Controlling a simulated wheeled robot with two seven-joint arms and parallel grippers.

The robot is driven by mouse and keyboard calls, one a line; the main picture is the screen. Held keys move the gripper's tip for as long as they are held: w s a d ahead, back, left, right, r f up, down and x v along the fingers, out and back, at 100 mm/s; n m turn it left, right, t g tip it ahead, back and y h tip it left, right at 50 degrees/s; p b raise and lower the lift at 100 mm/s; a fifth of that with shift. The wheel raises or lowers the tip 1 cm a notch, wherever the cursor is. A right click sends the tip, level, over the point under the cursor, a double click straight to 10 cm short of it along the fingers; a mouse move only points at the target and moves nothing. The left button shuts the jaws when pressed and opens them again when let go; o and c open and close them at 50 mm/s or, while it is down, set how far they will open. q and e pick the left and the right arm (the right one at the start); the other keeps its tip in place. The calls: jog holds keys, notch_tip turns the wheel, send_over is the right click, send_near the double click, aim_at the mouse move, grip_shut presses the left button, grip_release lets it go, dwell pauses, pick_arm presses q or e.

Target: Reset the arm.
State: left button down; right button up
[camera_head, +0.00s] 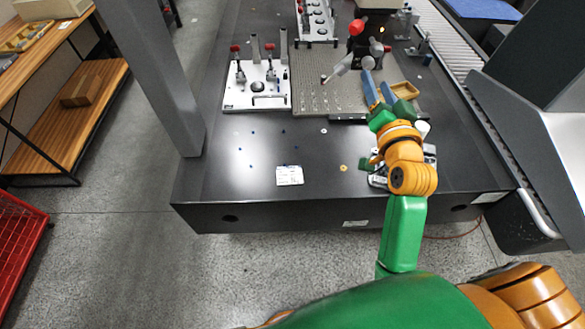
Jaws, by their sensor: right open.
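My right arm, green and orange, reaches forward from the bottom right over the dark machine table (230,185). My right gripper (372,88) has two blue-grey fingers pointing away from me, with a gap between them. It is open, and I see nothing between the fingers. It is over the right edge of the grey perforated plate (325,92), beside a small tan tray (405,90). I cannot tell its exact height. My left gripper is not in view.
A white fixture plate (240,98) with red-knobbed clamps stands left of the perforated plate. A probe head with red balls (357,27) is just beyond my gripper. A grey column (165,80) rises at left, a roller conveyor (455,45) runs at right. The table's front left is mostly clear.

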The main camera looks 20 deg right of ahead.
jog(key=shift+s+a, duration=0.15)
jog(key=shift+s, duration=0.35)
jog(key=w+a+f+n+g+y, duration=0.2)
jog(key=a+f+g, duration=0.1)
jog(key=f, duration=1.1)
jog(key=s+a+f+n+g+y, duration=0.1)
jog(key=s+a+f+g, duration=0.15)
jog(key=f, duration=0.55)
jog(key=s+a+f+n+g+y, duration=0.15)
jog(key=s+f, duration=0.25)
jog(key=f, duration=0.4)
jog(key=s+a+f+n+g, duration=0.2)
jog(key=s+a+f, duration=0.1)
jog(key=f, duration=0.5)
jog(key=s+f+n+g, duration=0.1)
jog(key=s+f, duration=0.3)
jog(key=s, duration=0.5)
jog(key=s+f+n+g, duration=0.2)
jog(key=s+f+g, duration=0.2)
jog(key=s, duration=0.6)
jog(key=s+f+n+g+b, duration=0.1)
jog(key=s+f+n+g, duration=0.1)
jog(key=s+f, duration=0.4)
jog(key=s, duration=0.3)
jog(key=shift+s+d+f, duration=0.2)
jog(key=shift+s+f, duration=0.05)
